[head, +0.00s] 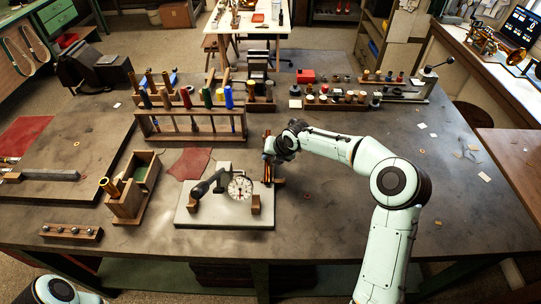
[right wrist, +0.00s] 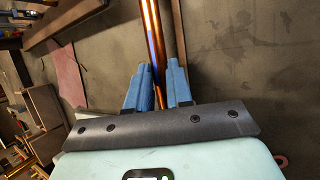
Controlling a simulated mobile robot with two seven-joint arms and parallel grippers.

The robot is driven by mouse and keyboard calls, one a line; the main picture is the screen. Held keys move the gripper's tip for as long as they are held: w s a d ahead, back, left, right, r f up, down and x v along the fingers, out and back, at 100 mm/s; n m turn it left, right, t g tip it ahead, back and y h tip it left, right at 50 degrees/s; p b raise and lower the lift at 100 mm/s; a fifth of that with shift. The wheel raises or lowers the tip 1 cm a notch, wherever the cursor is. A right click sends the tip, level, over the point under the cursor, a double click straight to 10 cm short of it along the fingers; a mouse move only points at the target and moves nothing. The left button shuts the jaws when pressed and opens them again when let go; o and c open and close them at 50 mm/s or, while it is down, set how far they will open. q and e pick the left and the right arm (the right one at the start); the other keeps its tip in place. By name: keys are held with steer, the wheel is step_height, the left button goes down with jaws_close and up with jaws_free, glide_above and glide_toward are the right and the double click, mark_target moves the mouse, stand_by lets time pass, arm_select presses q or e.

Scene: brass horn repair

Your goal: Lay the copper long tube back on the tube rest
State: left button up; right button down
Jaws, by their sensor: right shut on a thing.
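My right gripper (head: 280,152) is near the middle of the bench, just behind and right of the dial-gauge stand. In the right wrist view its blue fingers (right wrist: 158,88) are shut on the copper long tube (right wrist: 153,35), which runs up out of the picture between them. In the head view the tube (head: 268,145) shows as a short orange strip beside the gripper, partly hidden by it. A small wooden block (head: 279,182) is just in front of the gripper. I cannot tell for sure which wooden piece is the tube rest. My left gripper is out of view.
The dial-gauge stand (head: 224,215) is close to the left. A wooden rack (head: 190,136) with several coloured handles stands behind it, and a divided wooden box (head: 125,205) is further left. A red cloth (head: 190,163) lies between. The bench right of my arm is mostly clear.

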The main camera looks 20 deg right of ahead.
steer(key=c, duration=0.9)
jaws_free()
steer(key=shift+c, duration=0.2)
steer(key=v, duration=1.3)
steer(key=shift+r+b, duration=0.2)
steer(key=shift+b, duration=0.1)
